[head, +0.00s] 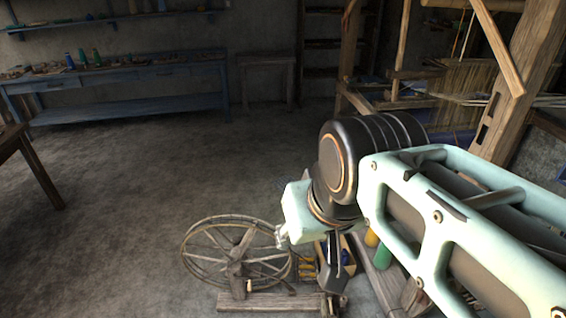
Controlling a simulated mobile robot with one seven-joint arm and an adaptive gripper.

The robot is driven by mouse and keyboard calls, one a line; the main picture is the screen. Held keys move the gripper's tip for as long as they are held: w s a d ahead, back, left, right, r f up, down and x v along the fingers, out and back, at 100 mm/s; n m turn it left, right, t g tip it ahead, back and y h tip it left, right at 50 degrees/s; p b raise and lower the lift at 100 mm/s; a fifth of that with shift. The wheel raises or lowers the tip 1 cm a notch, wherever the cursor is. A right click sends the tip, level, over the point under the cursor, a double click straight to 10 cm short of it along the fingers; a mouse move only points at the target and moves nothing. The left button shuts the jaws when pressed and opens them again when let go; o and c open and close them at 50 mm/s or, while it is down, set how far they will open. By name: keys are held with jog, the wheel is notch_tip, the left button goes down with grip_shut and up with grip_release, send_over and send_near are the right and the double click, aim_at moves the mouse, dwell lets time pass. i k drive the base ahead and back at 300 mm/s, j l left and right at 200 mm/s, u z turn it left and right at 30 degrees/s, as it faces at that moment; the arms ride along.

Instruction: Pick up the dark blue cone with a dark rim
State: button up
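My gripper (334,280) points down in the lower middle of the head view, above a small wooden box (351,268) beside the spinning wheel. Its dark fingers are seen edge-on and partly overlap the box, so I cannot tell whether they are open or shut. A dark blue rounded thing (346,257) shows in the box, right by the fingers. It may be the dark blue cone, but its shape and rim are mostly hidden. Whether the fingers touch it is unclear.
The spinning wheel (238,252) stands left of my gripper. Yellow (372,237) and green (383,256) cones stand to the right, partly behind my arm. The loom (480,75) is at the back right. A blue bench (130,106) holds small items. The left floor is clear.

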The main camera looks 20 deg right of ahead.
aim_at(345, 259)
jog(key=z, duration=1)
jog(key=l+u, duration=0.35)
jog(key=l, duration=0.5)
jog(key=j+z, duration=0.45)
jog(key=j, duration=0.7)
jog(key=i+j, duration=0.15)
jog(key=i, duration=0.2)
jog(key=i+l, duration=0.15)
jog(key=i, duration=0.2)
